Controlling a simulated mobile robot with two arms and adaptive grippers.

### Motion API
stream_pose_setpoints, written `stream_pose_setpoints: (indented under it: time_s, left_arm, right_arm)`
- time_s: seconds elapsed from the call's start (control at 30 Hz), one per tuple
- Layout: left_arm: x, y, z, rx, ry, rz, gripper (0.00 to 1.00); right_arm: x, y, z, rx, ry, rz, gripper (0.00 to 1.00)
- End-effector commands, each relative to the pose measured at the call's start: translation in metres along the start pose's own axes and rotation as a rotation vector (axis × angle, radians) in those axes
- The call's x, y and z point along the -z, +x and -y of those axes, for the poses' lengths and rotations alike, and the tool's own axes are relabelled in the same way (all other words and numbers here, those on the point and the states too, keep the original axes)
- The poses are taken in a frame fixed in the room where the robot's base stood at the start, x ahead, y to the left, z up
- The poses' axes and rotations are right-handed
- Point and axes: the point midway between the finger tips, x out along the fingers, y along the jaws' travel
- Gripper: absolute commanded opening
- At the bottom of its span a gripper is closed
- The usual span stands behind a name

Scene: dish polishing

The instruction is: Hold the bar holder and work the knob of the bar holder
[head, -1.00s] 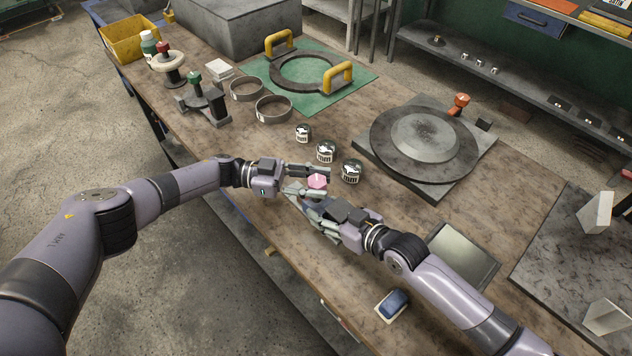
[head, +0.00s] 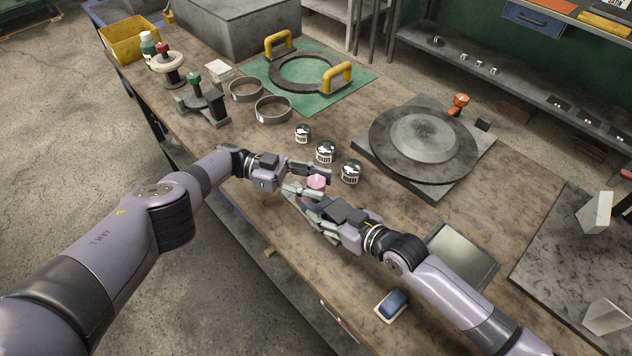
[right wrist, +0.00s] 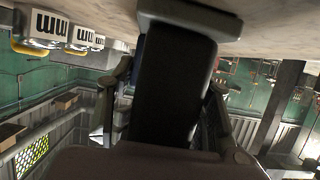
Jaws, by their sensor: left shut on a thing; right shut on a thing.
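The pink knob (head: 316,182) of the bar holder sits between the fingers of my left gripper (head: 313,180), which is shut on it. My right gripper (head: 315,209) is just below and is shut on the bar holder's body. In the head view the fingers of both grippers largely hide that body. In the right wrist view a dark upright block, apparently the bar holder (right wrist: 170,85), stands between the two fingers, with a grey end piece at its top. The two grippers are close together above the table.
A round grey plate on a base (head: 425,140) is to the right. A dark flat panel (head: 462,258) and a blue block (head: 393,305) lie near my right arm. Bare wooden table (head: 240,160) lies left of the jars.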

Motion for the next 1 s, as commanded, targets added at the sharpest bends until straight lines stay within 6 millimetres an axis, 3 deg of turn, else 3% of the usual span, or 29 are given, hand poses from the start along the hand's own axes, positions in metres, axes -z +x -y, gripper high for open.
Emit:
stream_pose_setpoints:
  time_s: [0.17, 0.2, 0.5, 1.0]
  left_arm:
    - [0.0004, -0.0006, 0.0009, 0.004, 0.0, 0.0, 0.06]
    - [0.0004, -0.0006, 0.0009, 0.004, 0.0, 0.0, 0.36]
    - [0.0, 0.0001, -0.0001, 0.0, -0.001, -0.001, 0.55]
    - [0.0054, -0.0007, 0.0002, -0.002, -0.002, -0.002, 0.55]
  right_arm:
    - [-0.0014, 0.0001, 0.0022, 0.004, -0.001, 0.003, 0.22]
    - [-0.0015, 0.0001, 0.0021, 0.003, -0.001, 0.003, 0.22]
    - [-0.0013, 0.0002, 0.0008, 0.001, 0.001, 0.003, 0.22]
    - [-0.0009, 0.0001, -0.0008, -0.001, 0.001, 0.002, 0.22]
